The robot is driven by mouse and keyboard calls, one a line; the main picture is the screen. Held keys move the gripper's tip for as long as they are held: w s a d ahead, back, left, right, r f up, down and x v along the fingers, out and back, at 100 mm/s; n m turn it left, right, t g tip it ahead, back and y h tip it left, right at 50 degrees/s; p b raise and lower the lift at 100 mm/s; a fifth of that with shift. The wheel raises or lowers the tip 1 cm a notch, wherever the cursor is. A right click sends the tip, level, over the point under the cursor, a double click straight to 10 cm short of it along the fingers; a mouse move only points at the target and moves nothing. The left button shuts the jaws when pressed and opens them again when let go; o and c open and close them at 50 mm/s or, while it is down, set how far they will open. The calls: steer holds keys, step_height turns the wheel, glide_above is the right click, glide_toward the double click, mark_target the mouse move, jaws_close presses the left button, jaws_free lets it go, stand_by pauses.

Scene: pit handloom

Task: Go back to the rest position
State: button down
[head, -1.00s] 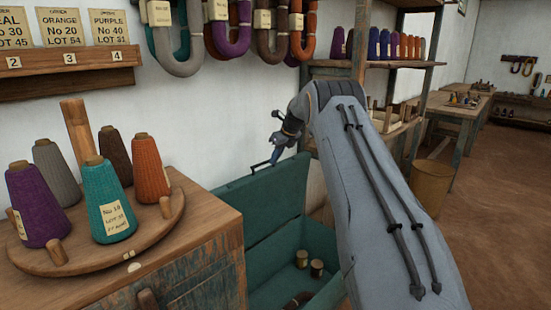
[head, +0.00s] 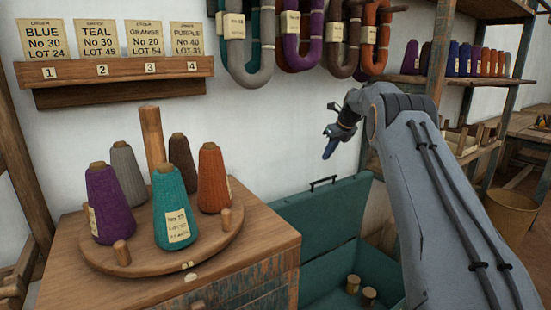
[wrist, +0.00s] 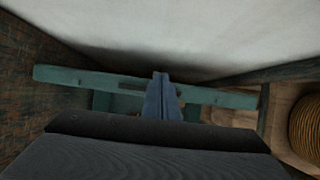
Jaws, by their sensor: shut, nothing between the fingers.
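My gripper (head: 328,152) is raised in front of the white wall in the head view, above the open teal chest (head: 335,205). Its blue fingers point down and to the left, and they are together with nothing between them. In the wrist view the shut fingers (wrist: 161,78) stand in front of the teal chest lid (wrist: 75,78). My gripper is apart from the chest and its dark handle. My arm reaches up from the lower right of the head view.
A wooden cabinet (head: 75,285) at left bears a round board (head: 105,255) with several yarn cones. Numbered order cards (head: 97,40) and yarn hanks (head: 245,65) hang on the wall. Shelves (head: 490,85) and a wicker basket (head: 511,212) stand at right. Two small spools (head: 353,284) lie inside the chest.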

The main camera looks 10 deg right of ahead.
steer(key=s+a+n+g, duration=0.1)
steer(key=s+a+n, duration=0.35)
steer(key=s, duration=0.25)
steer(key=s+a+f+n+g+h+p, duration=0.1)
steer(key=s+a+n, duration=0.3)
steer(key=s+n, duration=0.3)
steer(key=s+a+n+g, duration=0.1)
steer(key=s+a+n, duration=0.3)
steer(key=s, duration=0.4)
steer(key=s+a+f+n, duration=0.2)
steer(key=s+n, duration=0.3)
steer(key=s, duration=0.7)
steer(key=s+a+f+n+g, duration=0.1)
steer(key=s+n, duration=0.4)
steer(key=s, duration=0.7)
steer(key=s+a+f+n+g+h+p, duration=0.1)
steer(key=s+a+f+n, duration=0.2)
steer(key=s, duration=0.9)
steer(key=n, duration=0.2)
steer(key=shift+s+a+n, duration=0.15)
steer(key=shift+s+n, duration=0.05)
steer(key=shift+n, duration=0.15)
